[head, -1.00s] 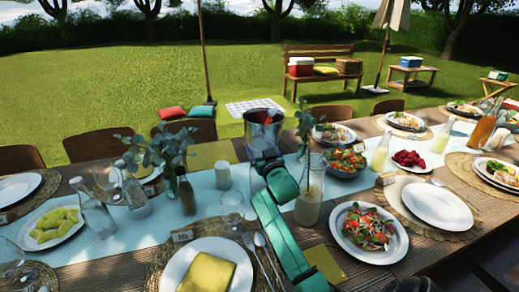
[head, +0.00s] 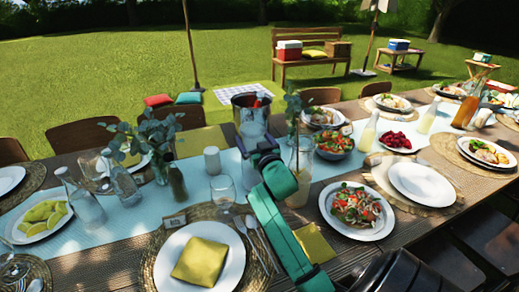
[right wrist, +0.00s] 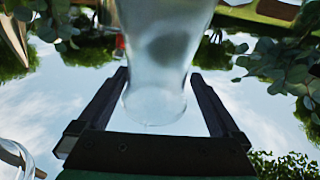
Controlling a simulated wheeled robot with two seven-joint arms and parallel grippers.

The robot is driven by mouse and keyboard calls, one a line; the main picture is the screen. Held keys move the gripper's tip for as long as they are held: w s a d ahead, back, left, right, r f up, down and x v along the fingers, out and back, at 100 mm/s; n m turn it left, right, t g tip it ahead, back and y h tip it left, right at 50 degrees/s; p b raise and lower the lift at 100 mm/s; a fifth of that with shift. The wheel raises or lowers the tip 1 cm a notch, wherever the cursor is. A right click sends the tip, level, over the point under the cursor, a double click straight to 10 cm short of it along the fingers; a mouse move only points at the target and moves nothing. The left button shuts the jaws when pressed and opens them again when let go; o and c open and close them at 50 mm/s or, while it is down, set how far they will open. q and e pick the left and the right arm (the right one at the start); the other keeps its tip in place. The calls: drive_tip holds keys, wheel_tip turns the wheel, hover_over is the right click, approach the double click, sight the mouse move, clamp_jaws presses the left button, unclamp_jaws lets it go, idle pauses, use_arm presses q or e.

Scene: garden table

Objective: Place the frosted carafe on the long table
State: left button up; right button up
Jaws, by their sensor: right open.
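The frosted carafe (head: 253,124) is pale and translucent. In the head view it shows in front of the metal bucket, at the middle of the long table (head: 98,248). My right gripper (head: 262,150) is at it and hides part of its lower body. In the right wrist view the carafe (right wrist: 158,75) lies between the two dark fingers of my right gripper (right wrist: 160,95), which are spread with a narrow gap showing on each side. Whether its base touches the table is hard to tell. My left gripper is not in view.
A metal bucket (head: 262,98) stands just behind the carafe. A glass jug (head: 301,170) with a pale drink is close right of my arm; a white candle (head: 212,160) and a wine glass (head: 222,192) are to the left. Plates and bowls crowd the table. Bare runner (head: 150,212) shows at front left.

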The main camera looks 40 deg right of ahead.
drive_tip(key=v, duration=0.7)
drive_tip(key=shift+s+r+b, duration=0.1)
drive_tip(key=shift+b, duration=0.2)
